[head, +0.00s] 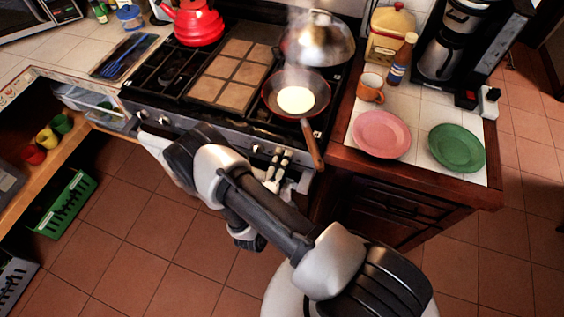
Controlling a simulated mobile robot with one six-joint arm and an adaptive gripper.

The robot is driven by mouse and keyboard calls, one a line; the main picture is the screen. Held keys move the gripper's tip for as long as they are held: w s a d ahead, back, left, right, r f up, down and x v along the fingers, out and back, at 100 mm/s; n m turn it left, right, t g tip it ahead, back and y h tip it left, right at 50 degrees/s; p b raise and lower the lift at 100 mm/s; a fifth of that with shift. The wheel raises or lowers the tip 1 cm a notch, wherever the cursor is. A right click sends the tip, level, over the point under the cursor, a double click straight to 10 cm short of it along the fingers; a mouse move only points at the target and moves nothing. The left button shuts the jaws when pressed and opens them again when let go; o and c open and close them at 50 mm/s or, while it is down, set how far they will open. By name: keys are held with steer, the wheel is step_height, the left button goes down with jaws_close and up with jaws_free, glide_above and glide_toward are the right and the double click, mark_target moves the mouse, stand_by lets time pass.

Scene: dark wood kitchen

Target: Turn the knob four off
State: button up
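The stove's front panel (225,134) carries a row of knobs. My arm hides part of the row, and no numbers are readable on the knobs.
A red kettle (198,22) stands at the back left. Pink (381,133) and green (457,147) plates lie on the right counter.

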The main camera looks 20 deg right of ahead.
steer(key=shift+o, duration=0.9)
steer(key=v, duration=0.8)
